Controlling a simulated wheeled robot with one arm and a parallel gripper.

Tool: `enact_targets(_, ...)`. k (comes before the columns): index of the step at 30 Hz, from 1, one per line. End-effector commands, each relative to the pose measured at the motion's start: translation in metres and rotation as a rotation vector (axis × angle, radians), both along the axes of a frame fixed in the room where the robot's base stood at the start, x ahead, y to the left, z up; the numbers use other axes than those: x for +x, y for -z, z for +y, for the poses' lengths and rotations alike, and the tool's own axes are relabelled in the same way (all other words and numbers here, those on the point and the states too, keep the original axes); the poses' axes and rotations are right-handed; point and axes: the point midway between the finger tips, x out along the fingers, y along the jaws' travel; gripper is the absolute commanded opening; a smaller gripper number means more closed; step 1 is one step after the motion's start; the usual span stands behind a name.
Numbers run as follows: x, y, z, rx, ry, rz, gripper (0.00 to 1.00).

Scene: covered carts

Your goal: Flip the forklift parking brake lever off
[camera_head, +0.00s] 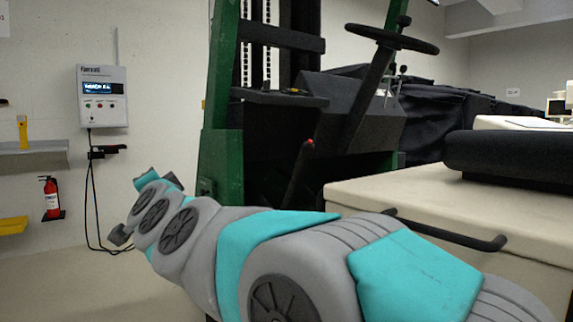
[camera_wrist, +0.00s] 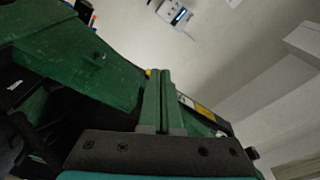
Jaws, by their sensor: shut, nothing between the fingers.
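The forklift (camera_head: 221,150) has a green frame and stands in the middle of the head view. A dark lever with a red tip (camera_head: 302,168) rises from it, leaning up to the right; it looks like the brake lever. Its lower end is hidden behind my arm. My gripper (camera_wrist: 163,75) shows in the wrist view with its fingers together and nothing between them. A green part of the forklift (camera_wrist: 85,50) is close by at the left there. The lever cannot be made out in the wrist view. In the head view my arm reaches left, in front of the forklift, apart from the lever tip.
A steering wheel (camera_head: 391,38) is above the lever. A cream body with a dark handle (camera_head: 450,234) stands at the right. A wall charger box (camera_head: 103,96) with hanging cables and a fire extinguisher (camera_head: 51,197) are at the left. The floor at the left is clear.

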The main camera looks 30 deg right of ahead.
Motion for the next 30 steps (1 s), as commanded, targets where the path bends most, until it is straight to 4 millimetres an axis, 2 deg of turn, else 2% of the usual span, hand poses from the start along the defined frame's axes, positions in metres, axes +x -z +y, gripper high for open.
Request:
enact_targets(1, 0.006, -0.020, -0.014, 0.075, 0.063, -0.073, 0.00)
enact_targets(3, 0.009, -0.047, -0.042, 0.190, 0.171, -0.172, 0.00)
enact_targets(7, 0.002, -0.076, -0.100, 0.397, 0.385, -0.333, 0.00)
enact_targets(11, -0.020, -0.078, -0.156, 0.589, 0.620, -0.465, 0.00)
enact_targets(15, -0.053, -0.055, -0.200, 0.750, 0.867, -0.565, 0.00)
enact_targets(18, -0.076, -0.034, -0.218, 0.822, 1.015, -0.608, 0.00)
enact_targets(22, -0.095, -0.015, -0.227, 0.873, 1.140, -0.636, 0.00)
enact_targets(25, -0.104, -0.008, -0.231, 0.890, 1.188, -0.648, 0.00)
enact_targets(30, -0.107, -0.006, -0.231, 0.896, 1.201, -0.649, 0.00)
